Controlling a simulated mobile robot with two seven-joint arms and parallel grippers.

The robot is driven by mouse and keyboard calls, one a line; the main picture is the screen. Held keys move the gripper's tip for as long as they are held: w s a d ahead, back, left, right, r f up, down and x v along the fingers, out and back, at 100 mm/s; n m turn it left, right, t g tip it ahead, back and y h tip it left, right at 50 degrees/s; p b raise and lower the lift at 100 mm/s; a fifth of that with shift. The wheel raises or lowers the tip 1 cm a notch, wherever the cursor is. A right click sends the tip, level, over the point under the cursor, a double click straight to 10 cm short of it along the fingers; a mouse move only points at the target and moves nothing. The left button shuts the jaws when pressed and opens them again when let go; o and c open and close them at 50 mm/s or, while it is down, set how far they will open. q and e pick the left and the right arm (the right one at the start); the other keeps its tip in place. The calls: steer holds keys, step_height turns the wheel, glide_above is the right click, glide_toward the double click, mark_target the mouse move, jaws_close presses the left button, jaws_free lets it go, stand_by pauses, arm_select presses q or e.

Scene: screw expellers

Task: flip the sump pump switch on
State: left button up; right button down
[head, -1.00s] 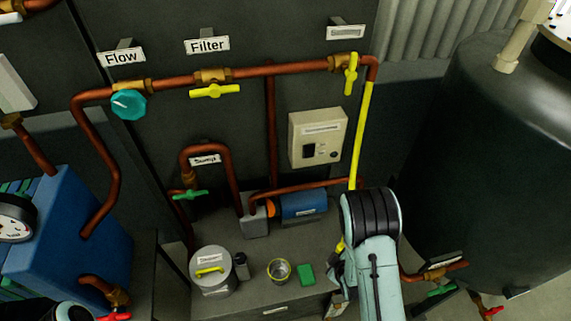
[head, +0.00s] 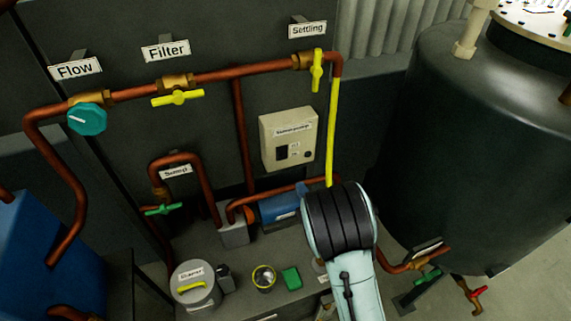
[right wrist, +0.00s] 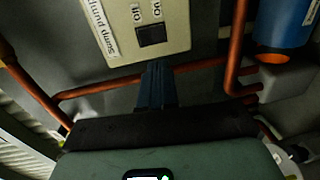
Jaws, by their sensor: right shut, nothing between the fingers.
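The sump pump switch box (head: 268,150) is a cream panel on the dark wall, with a black rocker switch (head: 281,153). In the right wrist view the box appears upside down at the top, with the switch (right wrist: 151,34) beside its position labels. I cannot tell clearly which way the rocker is tipped. My right gripper (right wrist: 157,68) is shut and empty, its dark blue fingers pointing at the switch from a short distance, with no contact seen. In the head view my right arm covers most of that gripper, below and right of the box. My left gripper is not in view.
Copper pipes (head: 240,130) run around the box, and a yellow pipe (head: 332,130) stands just right of it. A blue pump motor (head: 280,208) sits below. A lidded pot (head: 195,290) and a green block (head: 291,278) stand on the counter. A large dark tank (head: 480,150) fills the right.

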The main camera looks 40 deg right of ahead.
mark_target(283, 159)
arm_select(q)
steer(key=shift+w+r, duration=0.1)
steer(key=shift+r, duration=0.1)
arm_select(e)
steer(key=x, duration=1.3)
steer(key=shift+w+f, duration=0.1)
steer(key=shift+w, duration=0.15)
steer(key=shift+w+f+b, duration=0.15)
steer(key=shift+f+b, duration=0.05)
steer(key=shift+b, duration=0.4)
steer(key=shift+r, duration=0.15)
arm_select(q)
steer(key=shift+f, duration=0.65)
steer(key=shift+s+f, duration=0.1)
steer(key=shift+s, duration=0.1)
